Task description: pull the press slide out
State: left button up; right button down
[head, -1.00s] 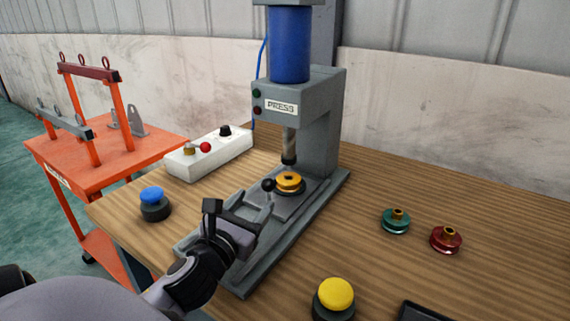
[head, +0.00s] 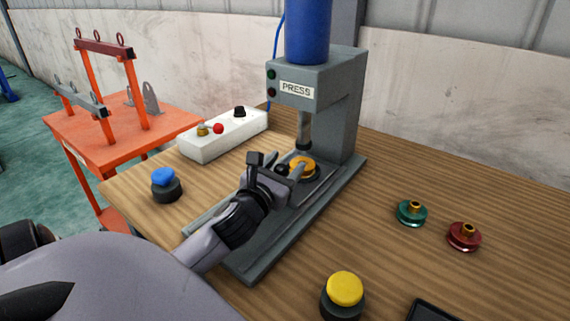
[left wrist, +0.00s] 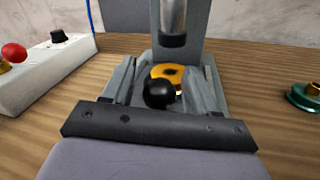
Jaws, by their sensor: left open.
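The grey press (head: 330,95) stands on the wooden table, its ram above an orange-yellow wheel (head: 303,165) on the press slide. The slide's black ball knob (left wrist: 160,94) is at the front, near the wheel; in the head view it is mostly hidden by my gripper. My left gripper (head: 277,166) is open at the knob. In the left wrist view its two fingers (left wrist: 165,78) stand on either side of the knob, with gaps visible. Much of the slide is hidden behind the hand. My right gripper is not in view.
A white control box (head: 222,135) with knobs stands left of the press. A blue button (head: 165,179) and a yellow button (head: 344,290) flank the press base. Green (head: 411,212) and red (head: 464,236) wheels lie at right. An orange cart (head: 120,125) stands beyond the table's left edge.

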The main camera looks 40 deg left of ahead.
pick_arm(q)
jog(key=shift+w, duration=0.25)
